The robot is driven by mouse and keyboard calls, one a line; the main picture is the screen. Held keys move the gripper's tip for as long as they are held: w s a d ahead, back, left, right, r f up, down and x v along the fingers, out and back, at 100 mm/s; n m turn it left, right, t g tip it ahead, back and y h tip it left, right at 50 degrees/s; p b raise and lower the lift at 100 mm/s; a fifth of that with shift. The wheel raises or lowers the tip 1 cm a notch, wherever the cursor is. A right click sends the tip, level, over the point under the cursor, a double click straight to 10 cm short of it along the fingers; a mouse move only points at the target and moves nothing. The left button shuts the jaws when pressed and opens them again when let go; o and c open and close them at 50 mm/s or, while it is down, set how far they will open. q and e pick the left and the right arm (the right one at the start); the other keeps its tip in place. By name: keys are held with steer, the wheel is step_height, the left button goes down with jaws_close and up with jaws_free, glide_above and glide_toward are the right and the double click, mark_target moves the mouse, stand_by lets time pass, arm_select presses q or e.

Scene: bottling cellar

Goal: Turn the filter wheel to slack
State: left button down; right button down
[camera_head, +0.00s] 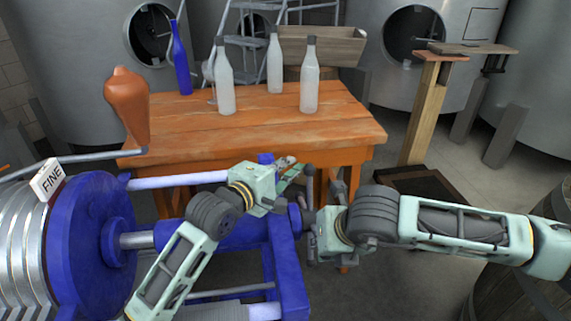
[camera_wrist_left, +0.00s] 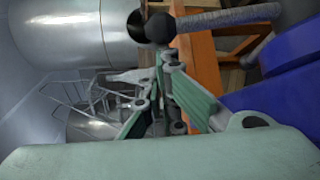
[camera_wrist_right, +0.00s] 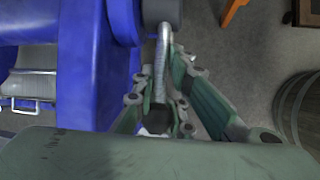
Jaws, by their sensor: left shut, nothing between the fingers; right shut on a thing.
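The filter wheel (camera_head: 296,214) sits at the right end of the blue filter press, with grey spokes and dark knobs. One knob (camera_head: 308,172) stands upright above the hub; it also shows with its grey spoke in the left wrist view (camera_wrist_left: 158,28). My left gripper (camera_head: 290,166) is shut and empty, just left of that upper knob. My right gripper (camera_head: 312,246) is shut on another wheel spoke (camera_wrist_right: 162,60), low on the wheel, beside the hub. My arm and fingers hide part of the wheel in the head view.
The blue filter press (camera_head: 86,235) with a "FINE" sign (camera_head: 50,180) fills the left. An orange table (camera_head: 270,124) behind holds pale bottles (camera_head: 310,82), a blue bottle (camera_head: 181,62) and a terracotta jug (camera_head: 128,105). A barrel (camera_head: 515,290) stands at lower right.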

arm_select(q)
steer(key=shift+s+d+r, duration=0.15)
steer(key=shift+s+d, duration=0.15)
steer(key=shift+s, duration=0.25)
arm_select(e)
steer(key=shift+a, duration=0.1)
steer(key=c, duration=1.8)
jaws_free()
steer(key=shift+a, duration=0.1)
steer(key=shift+o, duration=0.2)
